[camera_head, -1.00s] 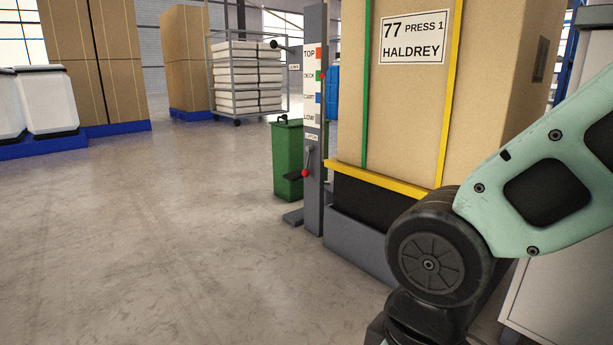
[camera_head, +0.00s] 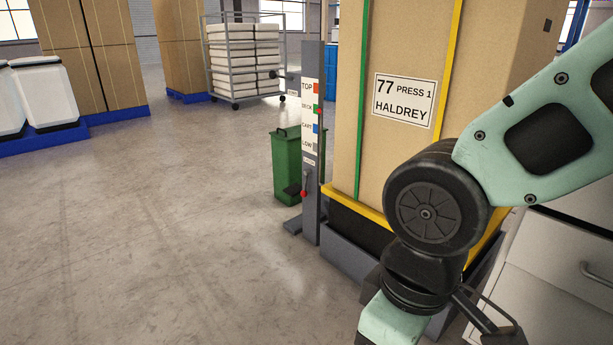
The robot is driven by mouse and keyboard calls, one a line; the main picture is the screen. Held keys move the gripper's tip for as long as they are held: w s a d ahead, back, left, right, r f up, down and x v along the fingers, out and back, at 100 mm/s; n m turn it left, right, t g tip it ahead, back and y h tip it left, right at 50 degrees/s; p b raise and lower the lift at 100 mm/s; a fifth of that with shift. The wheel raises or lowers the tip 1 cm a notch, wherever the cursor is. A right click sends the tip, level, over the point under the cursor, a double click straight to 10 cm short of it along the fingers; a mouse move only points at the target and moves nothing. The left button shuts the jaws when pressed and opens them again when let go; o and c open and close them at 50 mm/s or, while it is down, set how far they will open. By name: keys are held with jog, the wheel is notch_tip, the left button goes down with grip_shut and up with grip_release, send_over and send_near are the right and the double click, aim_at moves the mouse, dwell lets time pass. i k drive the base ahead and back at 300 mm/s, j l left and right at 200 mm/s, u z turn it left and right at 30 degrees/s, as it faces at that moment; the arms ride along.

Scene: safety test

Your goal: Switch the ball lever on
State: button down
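A lever with a red ball end (camera_head: 304,193) sits low on the front of a grey post (camera_head: 312,215). Its short rod hangs down, with the ball at the lower end. A black piece shows just left of the ball. A small label (camera_head: 309,161) above the lever is too small to read surely. Another red knob (camera_head: 320,110) shows at the post's right edge beside the DECK mark. A dark knob (camera_head: 277,76) sticks out to the left higher up. My arm is at the right, its lower part running out of the bottom edge. My gripper cannot be made out, well apart from the lever.
A tall strapped carton (camera_head: 405,155) marked 77 PRESS 1 HALDREY stands right of the post, with a yellow edge (camera_head: 357,208) below. A green bin (camera_head: 286,165) stands behind the post. A white drawer cabinet (camera_head: 560,275) is at right. The floor (camera_head: 150,240) left is clear.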

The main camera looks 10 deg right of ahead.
aim_at(304, 193)
jog(key=i+j, duration=0.35)
jog(key=i, duration=0.15)
jog(key=i+j+u, duration=0.15)
jog(key=i+j, duration=0.2)
jog(key=i, duration=0.15)
jog(key=i+j, duration=0.3)
jog(key=i, duration=0.25)
jog(key=i+j+u, duration=0.1)
jog(key=i+j, duration=0.2)
jog(key=i, duration=0.2)
